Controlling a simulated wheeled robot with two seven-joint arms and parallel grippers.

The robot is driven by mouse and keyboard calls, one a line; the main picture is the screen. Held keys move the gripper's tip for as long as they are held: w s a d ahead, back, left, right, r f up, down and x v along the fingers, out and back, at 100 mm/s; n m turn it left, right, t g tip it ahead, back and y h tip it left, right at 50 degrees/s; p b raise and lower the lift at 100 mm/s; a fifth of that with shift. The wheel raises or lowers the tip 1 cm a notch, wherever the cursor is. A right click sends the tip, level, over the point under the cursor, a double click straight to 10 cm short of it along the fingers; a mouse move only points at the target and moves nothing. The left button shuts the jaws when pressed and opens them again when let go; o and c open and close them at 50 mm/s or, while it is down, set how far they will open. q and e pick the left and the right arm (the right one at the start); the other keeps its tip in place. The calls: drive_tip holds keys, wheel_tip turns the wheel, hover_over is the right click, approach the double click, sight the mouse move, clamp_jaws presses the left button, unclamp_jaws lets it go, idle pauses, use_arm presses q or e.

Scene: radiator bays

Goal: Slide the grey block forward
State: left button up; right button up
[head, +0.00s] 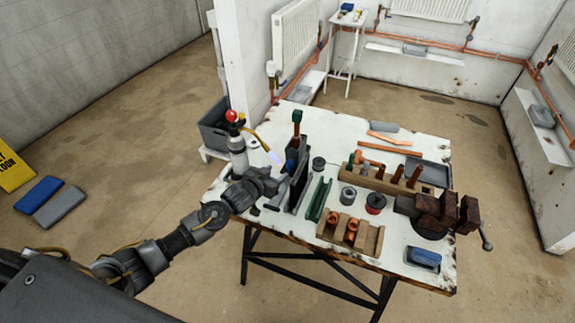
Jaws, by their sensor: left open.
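My left gripper (277,187) is open over the left part of the worktable (330,140), with its arm coming in from the lower left. A dark grey upright block-like piece (299,182) stands just right of the gripper. I cannot tell whether the two touch. A smaller, lighter grey block (384,127) lies flat near the table's back edge, well away from the gripper. I cannot tell which of these is the grey block meant. My right gripper is not in view.
A gas torch with a red knob (237,150) stands left of the gripper. A green channel (319,199), a wooden rack with copper fittings (350,233), a vise (437,211) and a blue-topped item (424,258) crowd the table's middle and right.

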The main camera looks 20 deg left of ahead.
sight(287, 165)
use_arm(q)
drive_tip(key=x, duration=0.9)
drive_tip(key=shift+d+f+p, duration=0.1)
drive_tip(key=shift+p, duration=0.2)
drive_tip(key=shift+s, duration=0.1)
drive_tip(key=shift+c, duration=0.2)
clamp_jaws()
